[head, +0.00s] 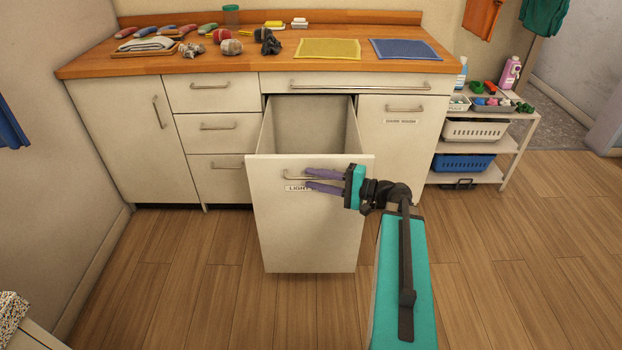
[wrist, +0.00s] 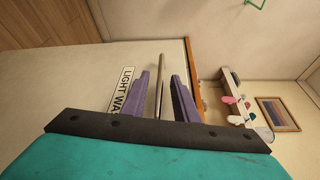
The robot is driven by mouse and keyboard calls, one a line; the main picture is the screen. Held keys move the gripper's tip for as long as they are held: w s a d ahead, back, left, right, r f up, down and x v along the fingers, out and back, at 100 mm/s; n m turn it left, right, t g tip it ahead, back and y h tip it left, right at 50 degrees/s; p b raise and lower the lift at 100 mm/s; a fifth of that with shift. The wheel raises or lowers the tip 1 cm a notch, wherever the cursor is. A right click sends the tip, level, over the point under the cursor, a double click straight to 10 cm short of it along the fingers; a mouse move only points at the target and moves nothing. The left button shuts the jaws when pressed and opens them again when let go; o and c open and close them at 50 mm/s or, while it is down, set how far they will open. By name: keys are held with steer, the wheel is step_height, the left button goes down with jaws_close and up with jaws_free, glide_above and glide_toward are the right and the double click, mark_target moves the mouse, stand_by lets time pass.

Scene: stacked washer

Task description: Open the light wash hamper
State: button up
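The light wash hamper (head: 305,230) is a white pull-out front, drawn well out from the counter, with its empty-looking inside showing from above. Its label reads "LIGHT", partly covered by my gripper; the wrist view shows "LIGHT WA" on the label (wrist: 123,90). The metal bar handle (head: 290,178) is near the top of the front. My gripper (head: 308,179) is at the handle, with purple fingers on either side of it. In the wrist view, the handle bar (wrist: 160,75) runs between the spread fingers (wrist: 163,90), with gaps visible beside it.
The dark wash hamper (head: 400,140) is closed to the right. Closed drawers (head: 215,127) stand left. The wooden counter (head: 190,63) holds clothes, a yellow cloth (head: 328,48) and a blue cloth (head: 405,49). A shelf (head: 485,145) with baskets stands right. The floor (head: 510,260) is clear at right.

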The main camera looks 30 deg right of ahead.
steer(key=v, duration=1.1)
steer(key=shift+s+d+p, duration=0.15)
steer(key=shift+s+p, duration=0.2)
steer(key=shift+s, duration=0.1)
steer(key=shift+r, duration=0.15)
